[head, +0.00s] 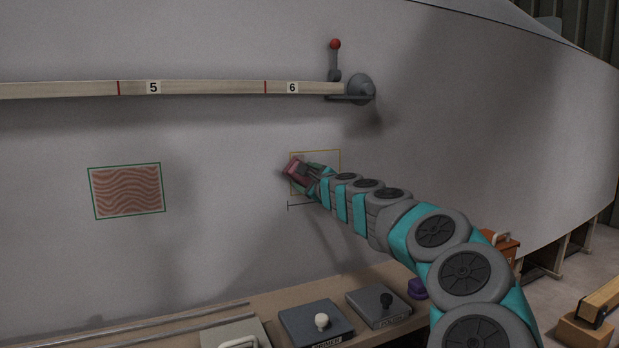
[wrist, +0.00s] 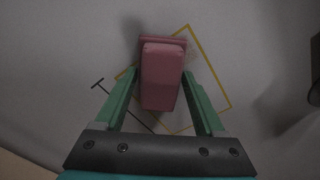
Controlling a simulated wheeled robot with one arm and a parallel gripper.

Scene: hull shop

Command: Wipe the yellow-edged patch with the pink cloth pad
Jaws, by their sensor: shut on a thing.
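The yellow-edged patch (head: 331,160) is a thin yellow outline on the grey hull wall, right of centre in the head view. The pad (head: 293,167) lies over the patch's upper left edge. I cannot tell whether it touches the hull.
A green-edged patch (head: 127,191) with wavy red lines is to the left. A rail (head: 200,88) marked 5 and 6 runs above, ending at a red-knobbed lever (head: 335,58). A bench (head: 265,298) below holds several blocks, including a dark knobbed one (head: 378,307).

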